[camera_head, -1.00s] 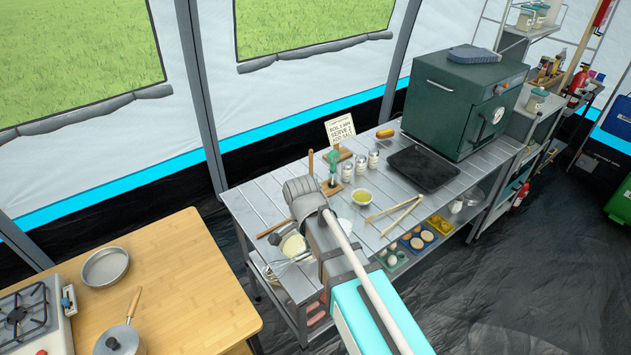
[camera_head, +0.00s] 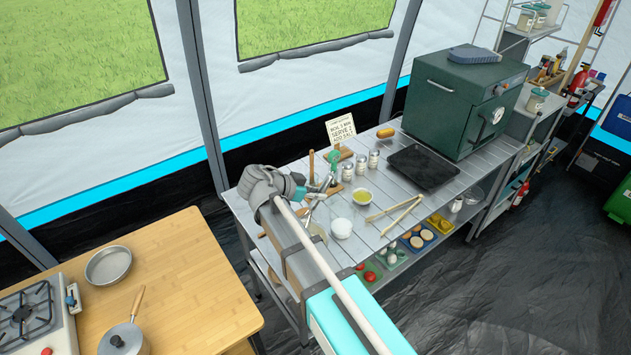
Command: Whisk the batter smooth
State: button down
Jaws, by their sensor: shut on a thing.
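A white bowl (camera_head: 341,228), a yellow-filled bowl (camera_head: 362,196), wooden tongs (camera_head: 396,221) and several shakers (camera_head: 361,164) stand close by. A black tray (camera_head: 423,167) and a green oven (camera_head: 461,105) are to the right. A wooden counter (camera_head: 180,270) is at left.

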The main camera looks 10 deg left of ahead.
jog(key=shift+w+a+r+t+h, duration=0.3)
jog(key=shift+a+r+t, duration=0.1)
jog(key=shift+r, duration=0.3)
jog(key=shift+w+a+r+t+h, duration=0.2)
jog(key=shift+a+r+t+h, duration=0.15)
jog(key=shift+r, duration=0.3)
jog(key=shift+w+d+f, duration=0.1)
jog(key=shift+d+f, duration=0.05)
jog(key=shift+f, duration=0.05)
notch_tip(320, 180, down, 13)
jog(key=b, duration=1.3)
dwell(0.3)
dwell(0.7)
